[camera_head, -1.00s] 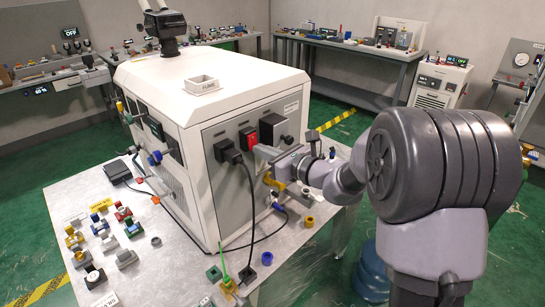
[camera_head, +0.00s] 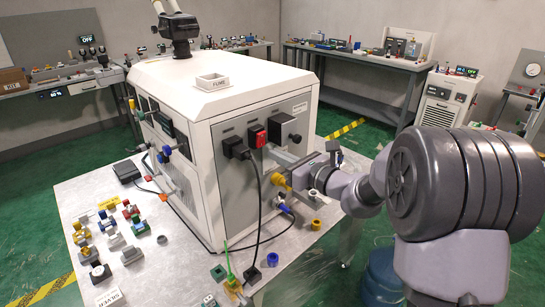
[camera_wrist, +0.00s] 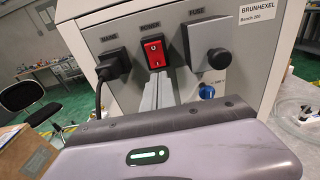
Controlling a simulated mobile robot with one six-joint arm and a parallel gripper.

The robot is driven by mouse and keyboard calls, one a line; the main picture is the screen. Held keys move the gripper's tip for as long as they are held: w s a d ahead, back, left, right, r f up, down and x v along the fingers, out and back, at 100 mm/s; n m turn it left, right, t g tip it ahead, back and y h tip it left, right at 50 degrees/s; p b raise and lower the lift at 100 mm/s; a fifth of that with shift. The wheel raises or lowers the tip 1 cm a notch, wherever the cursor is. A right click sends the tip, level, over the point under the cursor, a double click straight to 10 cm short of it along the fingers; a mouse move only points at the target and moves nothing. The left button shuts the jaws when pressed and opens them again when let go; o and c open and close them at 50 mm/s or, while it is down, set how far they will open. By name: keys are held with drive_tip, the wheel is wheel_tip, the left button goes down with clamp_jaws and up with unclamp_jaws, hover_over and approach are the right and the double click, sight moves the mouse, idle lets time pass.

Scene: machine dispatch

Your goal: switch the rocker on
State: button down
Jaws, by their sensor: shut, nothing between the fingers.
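In the head view my gripper (camera_head: 268,148) is just below and right of the rocker. I cannot tell whether the tips touch anything.
A blue connector (camera_wrist: 206,91) is lower right. Small loose parts lie on the table (camera_head: 180,262) in front.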

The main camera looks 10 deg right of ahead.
drive_tip(key=f+p+v, duration=0.1)
drive_tip(key=f+v, duration=0.1)
drive_tip(key=v, duration=0.8)
drive_tip(key=shift+s, duration=0.2)
drive_tip(key=shift+d, duration=0.1)
